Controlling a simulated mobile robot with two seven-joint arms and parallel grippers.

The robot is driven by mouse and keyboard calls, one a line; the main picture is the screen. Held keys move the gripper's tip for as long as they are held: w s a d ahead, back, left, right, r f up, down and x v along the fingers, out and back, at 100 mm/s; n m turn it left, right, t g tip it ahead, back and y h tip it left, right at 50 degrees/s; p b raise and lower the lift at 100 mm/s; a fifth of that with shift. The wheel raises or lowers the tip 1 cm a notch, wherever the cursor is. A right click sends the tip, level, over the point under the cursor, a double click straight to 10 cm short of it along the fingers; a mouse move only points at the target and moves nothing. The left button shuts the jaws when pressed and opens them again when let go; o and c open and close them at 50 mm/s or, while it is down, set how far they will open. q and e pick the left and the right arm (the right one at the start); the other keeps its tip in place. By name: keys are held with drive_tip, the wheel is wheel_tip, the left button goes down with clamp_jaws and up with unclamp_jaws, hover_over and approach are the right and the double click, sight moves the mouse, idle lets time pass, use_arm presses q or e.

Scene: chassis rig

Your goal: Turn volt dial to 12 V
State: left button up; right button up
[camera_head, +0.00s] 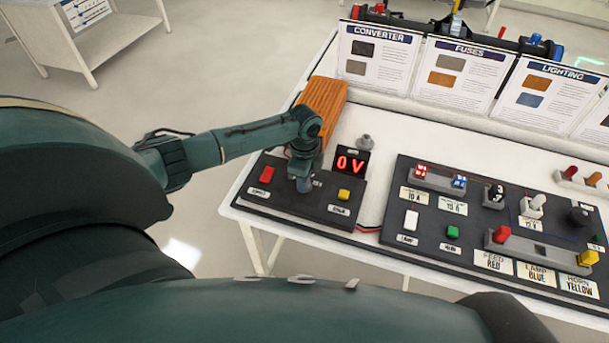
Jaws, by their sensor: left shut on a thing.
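The converter box (325,212) is a dark panel at the left end of the white table. Its red display (351,164) reads 0 V. A red button (267,174) is at its left and a yellow button (344,194) at its right. My left gripper (303,186) points down at the panel between these buttons, below the display. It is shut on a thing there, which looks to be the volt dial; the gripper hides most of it. Its setting cannot be read. My right gripper is not in view.
An orange-brown ribbed block (323,103) stands behind the converter. A larger dark panel (480,220) with switches, fuses and plugs lies to the right. Info cards (378,55) stand along the back. A small grey knob (365,142) sits behind the display.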

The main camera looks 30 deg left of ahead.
use_arm(q)
drive_tip(key=shift+n, duration=1.3)
drive_tip(key=shift+a, duration=0.1)
drive_tip(key=o, duration=1)
wheel_tip(320, 180, up, 13)
drive_tip(key=shift+r+b, duration=0.1)
drive_tip(key=shift+b, duration=0.25)
